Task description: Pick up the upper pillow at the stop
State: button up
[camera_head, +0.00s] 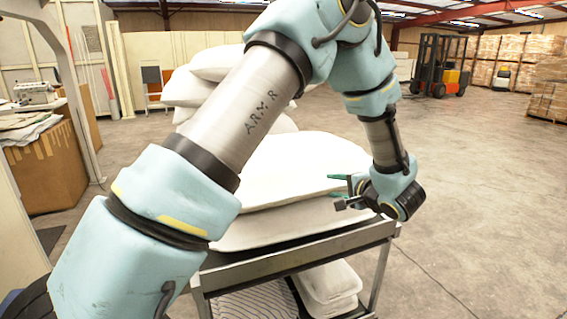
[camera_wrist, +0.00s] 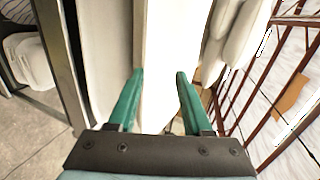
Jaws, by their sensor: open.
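The upper pillow (camera_head: 295,165) is white and plump and lies on the lower pillow (camera_head: 290,224) on top of a metal cart (camera_head: 300,260). My arm hides their left part in the head view. My gripper (camera_head: 336,187) is at the right end of the stack, its green fingers pointing left, one above the other. In the wrist view, my gripper (camera_wrist: 160,76) is open, with white pillow cloth (camera_wrist: 172,50) ahead of and between its fingers. A seam between pillow layers runs near the left fingertip. I cannot tell whether the fingers touch the cloth.
More white pillows (camera_head: 185,88) are piled behind the cart. Folded white pillows (camera_head: 328,284) and a striped one (camera_head: 255,304) lie on the lower shelf. A sewing table (camera_head: 45,170) stands at left. A forklift (camera_head: 438,65) is far back. The floor (camera_head: 475,190) at right is clear.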

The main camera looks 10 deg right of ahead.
aim_at(315, 190)
jog(key=w+f+b, duration=0.2)
jog(key=w+a+f+b, duration=0.1)
jog(key=w+f+b, duration=0.1)
jog(key=w, duration=0.1)
jog(key=w+f+b, duration=0.1)
jog(key=w+b, duration=0.1)
jog(key=shift+w+a+f, duration=0.2)
jog(key=shift+w+f, duration=0.2)
jog(key=shift+x, duration=1.2)
jog(key=shift+f, duration=0.1)
jog(key=shift+c, duration=0.4)
grip_shut()
jog(key=shift+s+f, duration=0.1)
jog(key=shift+f, duration=0.05)
